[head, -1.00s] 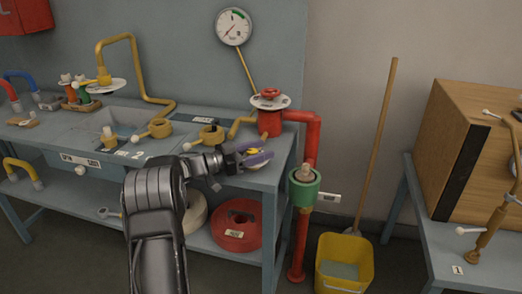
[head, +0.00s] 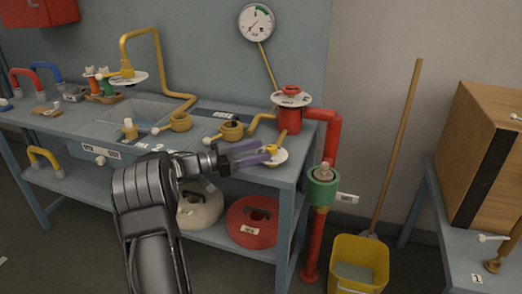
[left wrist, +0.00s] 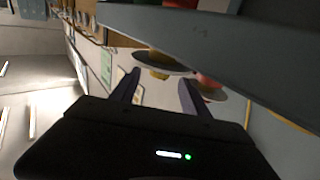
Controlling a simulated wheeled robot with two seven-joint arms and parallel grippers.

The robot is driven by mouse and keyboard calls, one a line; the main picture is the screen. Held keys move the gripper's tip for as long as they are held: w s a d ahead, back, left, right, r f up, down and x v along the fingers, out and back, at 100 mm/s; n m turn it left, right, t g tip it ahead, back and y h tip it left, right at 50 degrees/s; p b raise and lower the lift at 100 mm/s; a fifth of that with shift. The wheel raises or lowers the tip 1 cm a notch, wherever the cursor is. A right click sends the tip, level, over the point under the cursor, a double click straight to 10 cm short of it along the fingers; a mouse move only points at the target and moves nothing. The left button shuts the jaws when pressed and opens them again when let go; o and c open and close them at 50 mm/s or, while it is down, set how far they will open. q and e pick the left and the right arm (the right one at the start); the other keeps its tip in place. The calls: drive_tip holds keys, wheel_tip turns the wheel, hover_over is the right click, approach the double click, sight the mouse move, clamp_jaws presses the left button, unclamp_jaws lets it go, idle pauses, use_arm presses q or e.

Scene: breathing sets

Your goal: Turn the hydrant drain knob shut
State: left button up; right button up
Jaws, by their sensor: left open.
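The red hydrant (head: 290,118) stands at the bench's right end, with a red handwheel (head: 291,90) over a white disc on top. Below it, at the bench's front, a yellow knob (head: 281,139) sits at a white disc (head: 279,158); it looks like the drain knob. My left gripper (head: 268,151) is open, its purple fingers pointing right at this knob and partly covering the disc. In the left wrist view a yellow knob (left wrist: 159,74) shows between and beyond the open fingertips (left wrist: 159,77). I cannot tell whether they touch it. My right gripper is out of view.
A red pipe (head: 333,135) with a green collar (head: 322,188) runs down right of the bench. Yellow valves (head: 231,131) and a curved tap stand left on the bench. A yellow bucket (head: 358,265) and a broom are to the right.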

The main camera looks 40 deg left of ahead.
sight(274, 149)
use_arm(q)
drive_tip(key=w+d+r+n+t+y, duration=0.2)
drive_tip(key=r+y, duration=0.1)
drive_tip(key=w+d+r+n+t+y+p, duration=0.1)
drive_tip(key=shift+w+d+r, duration=0.15)
drive_tip(key=shift+w+r, duration=0.1)
drive_tip(key=shift+r, duration=0.05)
drive_tip(key=n+t+y, duration=0.1)
drive_tip(key=y, duration=0.2)
drive_tip(key=shift+d+r+n, duration=0.1)
drive_tip(key=shift+d+n, duration=0.05)
drive_tip(key=shift+n, duration=0.25)
drive_tip(key=s+f+n+y, duration=0.1)
drive_tip(key=y, duration=0.1)
drive_tip(key=s+f+n+g+y, duration=0.1)
drive_tip(key=f+y, duration=0.1)
drive_tip(key=s+f+n+g+y+p, duration=0.1)
drive_tip(key=s+n+y, duration=0.1)
drive_tip(key=shift+s+f, duration=0.1)
drive_tip(key=shift+f, duration=0.15)
drive_tip(key=shift+p+x, duration=0.45)
drive_tip(key=shift+x, duration=3.5)
drive_tip(key=shift+c, duration=0.2)
clamp_jaws()
